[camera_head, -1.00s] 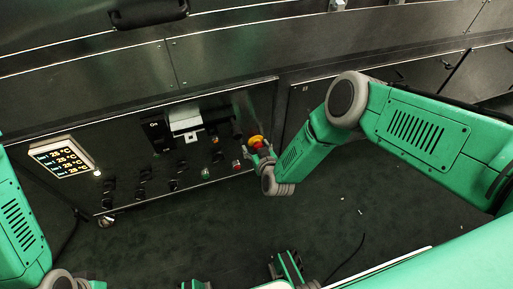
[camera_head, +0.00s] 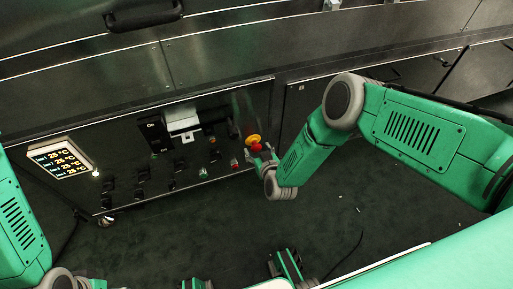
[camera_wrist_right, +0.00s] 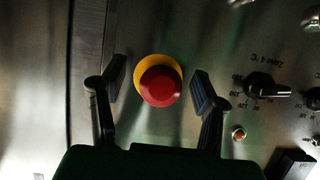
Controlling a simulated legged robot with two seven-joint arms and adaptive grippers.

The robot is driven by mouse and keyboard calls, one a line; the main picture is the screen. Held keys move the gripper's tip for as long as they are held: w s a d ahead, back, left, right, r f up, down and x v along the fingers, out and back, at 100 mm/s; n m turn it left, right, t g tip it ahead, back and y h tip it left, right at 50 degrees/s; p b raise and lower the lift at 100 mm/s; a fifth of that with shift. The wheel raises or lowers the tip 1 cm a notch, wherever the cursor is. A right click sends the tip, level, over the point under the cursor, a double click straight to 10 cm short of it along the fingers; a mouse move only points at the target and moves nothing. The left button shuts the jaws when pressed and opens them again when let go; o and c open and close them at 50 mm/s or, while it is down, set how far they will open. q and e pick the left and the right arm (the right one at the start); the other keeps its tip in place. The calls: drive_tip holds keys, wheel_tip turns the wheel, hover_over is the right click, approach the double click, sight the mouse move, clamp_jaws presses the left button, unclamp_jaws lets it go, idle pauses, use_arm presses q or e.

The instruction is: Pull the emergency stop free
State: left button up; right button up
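The emergency stop is a red mushroom button on a yellow base. In the head view the emergency stop (camera_head: 255,143) sits at the right end of the control panel (camera_head: 226,125). In the right wrist view the emergency stop (camera_wrist_right: 160,84) lies between the two dark fingers of my right gripper (camera_wrist_right: 155,92). That gripper is open, with a gap on each side of the red button. In the head view my right gripper (camera_head: 262,153) is close in front of the button. My left arm shows at the left edge, but its gripper's fingers cannot be made out.
A lit temperature display (camera_head: 61,160) is at the panel's left. Several black knobs stand to the left of the button, with a green button (camera_head: 203,173) and a small red one (camera_head: 234,163). In the wrist view a black knob (camera_wrist_right: 262,86) is right of the gripper.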

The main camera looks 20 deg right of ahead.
drive_tip(key=shift+w, duration=0.15)
drive_tip(key=shift+r, duration=0.15)
drive_tip(key=shift+s+a+r, duration=0.1)
drive_tip(key=shift+s+a, duration=0.05)
drive_tip(key=shift+s, duration=0.15)
drive_tip(key=v, duration=1.1)
drive_tip(key=shift+s, duration=0.2)
drive_tip(key=shift+d, duration=0.25)
